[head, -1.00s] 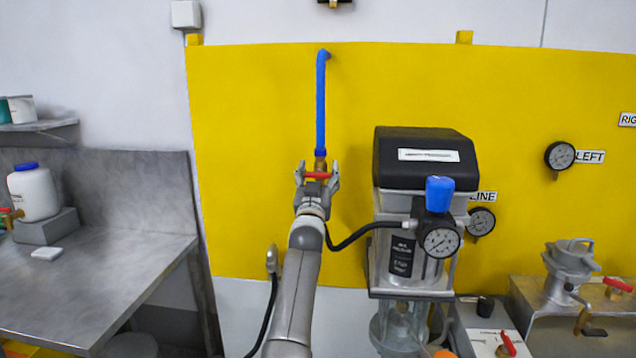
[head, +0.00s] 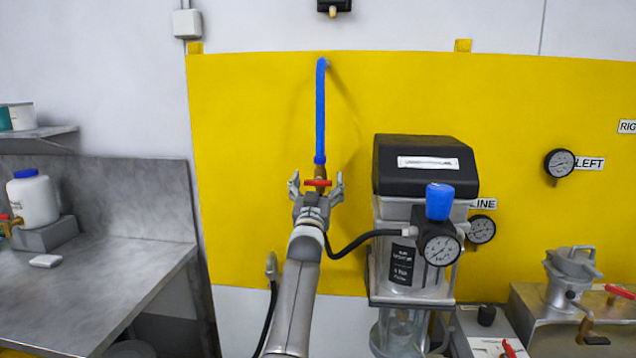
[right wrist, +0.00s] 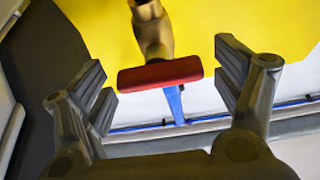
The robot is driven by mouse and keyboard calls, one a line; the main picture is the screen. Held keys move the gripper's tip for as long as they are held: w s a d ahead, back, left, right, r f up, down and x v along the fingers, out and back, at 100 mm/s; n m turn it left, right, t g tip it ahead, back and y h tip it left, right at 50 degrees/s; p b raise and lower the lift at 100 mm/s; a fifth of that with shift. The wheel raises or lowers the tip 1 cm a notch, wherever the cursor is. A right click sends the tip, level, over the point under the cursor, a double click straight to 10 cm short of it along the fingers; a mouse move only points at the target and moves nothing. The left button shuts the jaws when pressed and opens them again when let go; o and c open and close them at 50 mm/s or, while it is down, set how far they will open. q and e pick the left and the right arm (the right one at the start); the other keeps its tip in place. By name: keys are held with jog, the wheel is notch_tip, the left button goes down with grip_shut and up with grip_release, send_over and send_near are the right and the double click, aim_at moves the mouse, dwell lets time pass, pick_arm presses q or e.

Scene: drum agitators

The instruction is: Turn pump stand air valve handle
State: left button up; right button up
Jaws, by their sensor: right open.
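The air valve's red handle (head: 317,183) sits on a brass fitting (head: 320,172) at the lower end of a blue hose (head: 320,110), in front of the yellow wall panel. My right gripper (head: 316,184) is open, with one finger on each side of the handle. In the right wrist view the red handle (right wrist: 160,74) lies between the open fingers (right wrist: 165,85), apart from both. The brass body (right wrist: 152,30) shows above it, and the blue hose (right wrist: 174,103) behind it. My left gripper is not in view.
The pump stand (head: 422,165), with a gauge (head: 440,250) and blue knob (head: 439,201), stands close to the right of my arm. A black hose (head: 362,238) curves beside it. A metal bench (head: 120,260) is at the left.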

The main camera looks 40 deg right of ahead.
jog(key=v, duration=0.7)
jog(key=shift+d, duration=0.1)
